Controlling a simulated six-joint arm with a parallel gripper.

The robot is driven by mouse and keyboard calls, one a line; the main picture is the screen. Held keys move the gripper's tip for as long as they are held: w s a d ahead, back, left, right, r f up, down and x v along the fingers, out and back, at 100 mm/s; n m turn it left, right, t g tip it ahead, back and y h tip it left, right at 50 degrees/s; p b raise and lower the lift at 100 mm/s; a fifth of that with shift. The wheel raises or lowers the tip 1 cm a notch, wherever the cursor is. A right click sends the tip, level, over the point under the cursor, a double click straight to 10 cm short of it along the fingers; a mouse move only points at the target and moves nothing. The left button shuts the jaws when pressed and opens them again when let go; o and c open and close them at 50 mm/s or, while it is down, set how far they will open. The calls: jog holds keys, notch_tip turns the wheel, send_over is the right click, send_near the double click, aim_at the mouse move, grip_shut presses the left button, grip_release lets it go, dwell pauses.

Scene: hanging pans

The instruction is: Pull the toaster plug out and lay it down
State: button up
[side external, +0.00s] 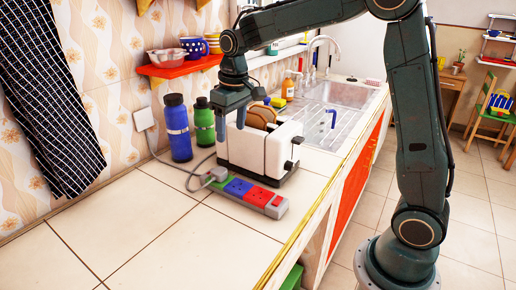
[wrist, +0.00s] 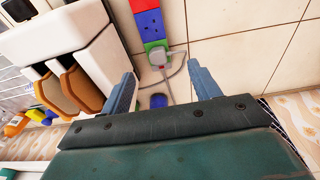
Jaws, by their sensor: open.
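A grey plug (side external: 216,174) sits at the green end of the power strip (side external: 262,197), with a cable running from it. In the wrist view the plug (wrist: 157,57) is on the green segment, framed between my fingers. The white toaster (side external: 262,150) stands just behind the strip with brown bread in its slots; it is at the left of the wrist view (wrist: 95,45).
A blue bottle (side external: 178,128) and a green bottle (side external: 204,122) stand left of the toaster by the wall. A red shelf (side external: 180,66) with dishes hangs above. The sink (side external: 340,93) is behind. The tiled counter (side external: 135,225) is clear in front and left.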

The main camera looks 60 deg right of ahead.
jog(key=g, duration=0.1)
send_over(220, 170)
notch_tip(220, 170, down, 8)
jog(key=shift+a, duration=0.1)
jog(key=shift+f, duration=0.2)
jog(key=shift+f, duration=4.3)
jog(key=shift+c, duration=0.2)
jog(key=c, duration=1.3)
jog(key=shift+o, duration=0.2)
jog(key=shift+r, duration=0.25)
jog(key=shift+r, duration=1.05)
